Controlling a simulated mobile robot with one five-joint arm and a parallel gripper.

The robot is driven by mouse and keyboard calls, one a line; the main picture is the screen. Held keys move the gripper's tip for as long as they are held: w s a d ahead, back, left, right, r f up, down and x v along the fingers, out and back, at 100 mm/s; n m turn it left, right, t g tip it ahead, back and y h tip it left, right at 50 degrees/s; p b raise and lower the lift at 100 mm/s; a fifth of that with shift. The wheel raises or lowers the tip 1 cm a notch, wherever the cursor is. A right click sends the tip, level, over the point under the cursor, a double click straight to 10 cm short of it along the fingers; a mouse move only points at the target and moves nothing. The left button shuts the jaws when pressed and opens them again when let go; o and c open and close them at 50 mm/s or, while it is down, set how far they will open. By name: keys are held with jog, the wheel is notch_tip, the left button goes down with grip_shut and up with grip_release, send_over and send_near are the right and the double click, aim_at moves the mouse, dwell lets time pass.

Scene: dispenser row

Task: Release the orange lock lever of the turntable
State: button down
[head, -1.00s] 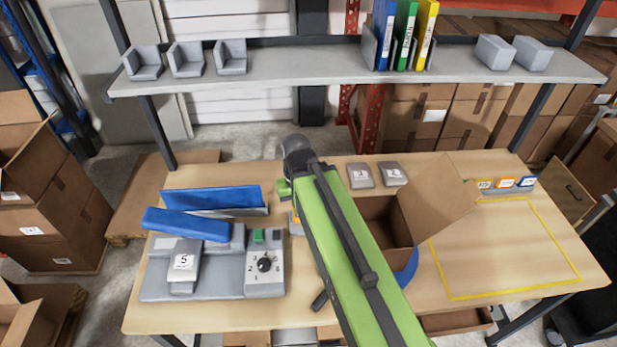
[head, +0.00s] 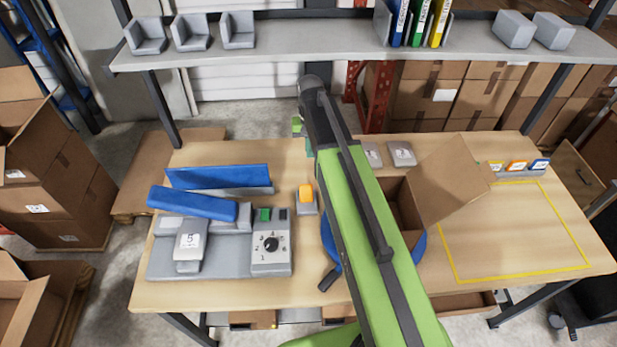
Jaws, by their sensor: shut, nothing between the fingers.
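The orange lock lever (head: 306,193) stands on a small grey base, left of my green arm and close to the turntable. The blue turntable (head: 418,248) shows only as round edges on both sides of my arm. A dark handle (head: 328,281) sticks out at its front left. An open cardboard box (head: 403,212) stands on the turntable, its flap raised to the right. My arm crosses the middle of the view and covers much of the turntable and box.
Left on the table (head: 210,295) are a grey device with a dial (head: 271,245), a block marked 5 (head: 189,245) and blue bars (head: 192,204). A yellow-outlined area (head: 515,230) at right is clear. A grey shelf (head: 300,56) with holders and binders runs behind.

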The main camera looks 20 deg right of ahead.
aim_at(306, 194)
jog(key=shift+w, duration=0.1)
notch_tip(306, 194, down, 11)
jog(key=b, duration=1)
jog(key=shift+r+b, duration=0.1)
jog(key=shift+b, duration=0.3)
jog(key=s, duration=0.1)
jog(key=s+r+p, duration=0.2)
jog(key=s, duration=0.1)
jog(key=shift+a+r, duration=0.2)
jog(key=shift+a, duration=0.15)
jog(key=shift+w+f, duration=0.1)
